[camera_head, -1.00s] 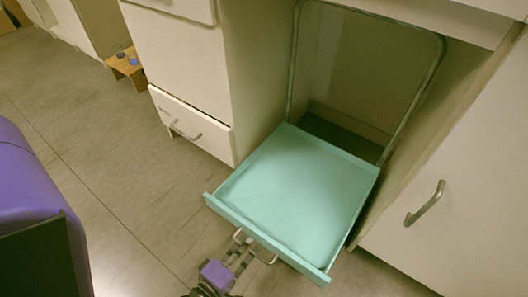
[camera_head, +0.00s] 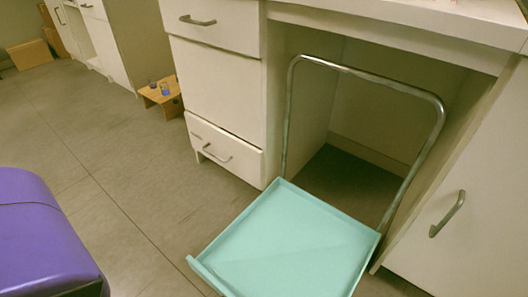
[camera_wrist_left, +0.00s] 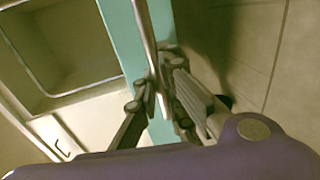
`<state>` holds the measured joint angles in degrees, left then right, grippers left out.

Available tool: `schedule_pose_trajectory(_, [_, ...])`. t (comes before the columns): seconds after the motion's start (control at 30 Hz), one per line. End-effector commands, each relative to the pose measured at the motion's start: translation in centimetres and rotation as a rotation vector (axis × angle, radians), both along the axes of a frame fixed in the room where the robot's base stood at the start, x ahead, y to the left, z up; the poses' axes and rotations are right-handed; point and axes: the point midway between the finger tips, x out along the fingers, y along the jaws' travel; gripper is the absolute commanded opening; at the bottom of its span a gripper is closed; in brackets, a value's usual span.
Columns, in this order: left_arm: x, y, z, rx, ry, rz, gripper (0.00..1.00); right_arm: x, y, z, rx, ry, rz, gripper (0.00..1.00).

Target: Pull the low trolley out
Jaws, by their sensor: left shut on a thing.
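The low trolley has a flat turquoise tray (camera_head: 285,240) and a tall silver hoop (camera_head: 370,72) at its rear. In the head view the tray stands on the floor in front of the open bay, its rear edge near the cabinet fronts; its near end is cut off by the lower picture edge. In the left wrist view, the trolley's turquoise front edge (camera_wrist_left: 122,35) and silver front handle (camera_wrist_left: 146,30) show. My left gripper (camera_wrist_left: 157,92) is shut on that handle. The head view does not show the left gripper. My right gripper is in neither view.
A drawer cabinet (camera_head: 215,85) stands left of the bay, and a door with a handle (camera_head: 447,214) stands right of it. A small wooden stool (camera_head: 163,98) with small items is farther back. The tiled floor (camera_head: 110,150) at left is clear.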

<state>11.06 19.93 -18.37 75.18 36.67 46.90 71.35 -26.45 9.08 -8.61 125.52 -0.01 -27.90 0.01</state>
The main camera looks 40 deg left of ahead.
Motion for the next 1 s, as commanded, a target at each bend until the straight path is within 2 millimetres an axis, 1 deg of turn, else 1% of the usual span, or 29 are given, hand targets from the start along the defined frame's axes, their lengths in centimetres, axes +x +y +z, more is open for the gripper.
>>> schedule_pose_trajectory(0.1, [-0.4,0.0,0.1,0.000,-0.002,0.000,0.00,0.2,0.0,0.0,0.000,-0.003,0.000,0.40])
schedule_pose_trajectory(0.37, [-0.3,0.0,0.1,-0.001,-0.003,0.001,0.00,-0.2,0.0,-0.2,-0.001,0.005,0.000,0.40])
schedule_pose_trajectory(0.4, [-0.3,0.0,0.1,-0.001,-0.003,0.001,0.09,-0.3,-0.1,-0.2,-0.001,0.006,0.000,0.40])
schedule_pose_trajectory(0.53, [-0.3,0.0,0.1,-0.001,-0.002,0.001,0.26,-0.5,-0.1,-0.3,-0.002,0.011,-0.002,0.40])
schedule_pose_trajectory(0.57, [-0.3,0.0,0.1,-0.001,-0.001,0.001,0.28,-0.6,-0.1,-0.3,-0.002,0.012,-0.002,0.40])
schedule_pose_trajectory(0.87, [-0.5,0.0,0.0,0.000,0.002,0.001,0.28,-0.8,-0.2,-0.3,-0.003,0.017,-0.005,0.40])
schedule_pose_trajectory(0.97, [-1.3,0.1,0.1,0.000,0.003,0.001,0.28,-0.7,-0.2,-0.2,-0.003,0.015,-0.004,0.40])
schedule_pose_trajectory(1.0, [-1.8,0.1,0.2,0.001,0.004,0.001,0.28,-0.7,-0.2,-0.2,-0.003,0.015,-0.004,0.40])
